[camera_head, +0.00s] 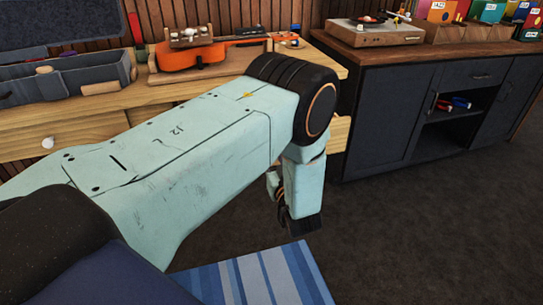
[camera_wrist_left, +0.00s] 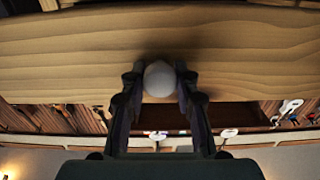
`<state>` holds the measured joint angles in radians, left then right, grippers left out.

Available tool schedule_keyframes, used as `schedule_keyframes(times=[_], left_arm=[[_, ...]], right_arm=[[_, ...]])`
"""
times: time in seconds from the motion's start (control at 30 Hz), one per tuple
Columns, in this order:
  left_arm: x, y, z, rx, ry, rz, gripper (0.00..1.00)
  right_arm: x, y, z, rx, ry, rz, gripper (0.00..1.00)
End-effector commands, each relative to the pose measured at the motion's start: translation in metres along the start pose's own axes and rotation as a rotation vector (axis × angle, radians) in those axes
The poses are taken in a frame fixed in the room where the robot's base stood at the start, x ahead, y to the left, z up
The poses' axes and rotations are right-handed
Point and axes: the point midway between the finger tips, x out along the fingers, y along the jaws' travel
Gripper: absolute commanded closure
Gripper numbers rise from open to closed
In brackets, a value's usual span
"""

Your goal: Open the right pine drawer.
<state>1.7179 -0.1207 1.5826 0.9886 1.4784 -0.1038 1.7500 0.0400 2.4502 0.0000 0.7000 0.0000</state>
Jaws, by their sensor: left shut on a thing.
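The right pine drawer's front (camera_wrist_left: 75,55) fills the upper part of the left wrist view, with pale wood grain. Its round white knob (camera_wrist_left: 159,79) sits between the dark fingers of my left gripper (camera_wrist_left: 159,84), which is shut on it. In the head view, a pale pine end (camera_head: 340,133) shows to the right of my left arm's elbow. My arm hides the knob, the fingertips and most of the drawer there, so I cannot tell how far the drawer stands out. My right gripper is not in view.
The pine bench (camera_head: 85,107) holds a grey tool tray (camera_head: 60,90) and an orange ukulele (camera_head: 200,55). Another drawer has a white knob (camera_head: 48,142) at left. A dark cabinet (camera_head: 385,115) with a record player (camera_head: 375,30) stands at right. A striped blue rug (camera_head: 265,280) lies on open dark floor.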

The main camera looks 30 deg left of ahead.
Motion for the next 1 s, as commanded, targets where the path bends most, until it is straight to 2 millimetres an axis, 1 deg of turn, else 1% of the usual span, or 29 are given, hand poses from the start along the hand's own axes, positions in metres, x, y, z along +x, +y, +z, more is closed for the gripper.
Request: schedule_keyframes(times=[0.57, 0.6, 0.83, 1.0], left_arm=[[0.0029, -0.0001, -0.0018, -0.003, 0.005, -0.002, 1.00], [0.0027, -0.0001, -0.0018, -0.002, 0.005, -0.002, 0.67], [0.0013, -0.0001, -0.0016, -0.002, 0.004, -0.002, 0.47], [0.0000, -0.0001, -0.0015, -0.002, 0.004, -0.002, 0.47]], right_arm=[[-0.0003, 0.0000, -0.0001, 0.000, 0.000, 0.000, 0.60], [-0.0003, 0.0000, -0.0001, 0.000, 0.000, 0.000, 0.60], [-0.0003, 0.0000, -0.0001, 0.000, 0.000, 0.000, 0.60], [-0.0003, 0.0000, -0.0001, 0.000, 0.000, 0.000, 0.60]])
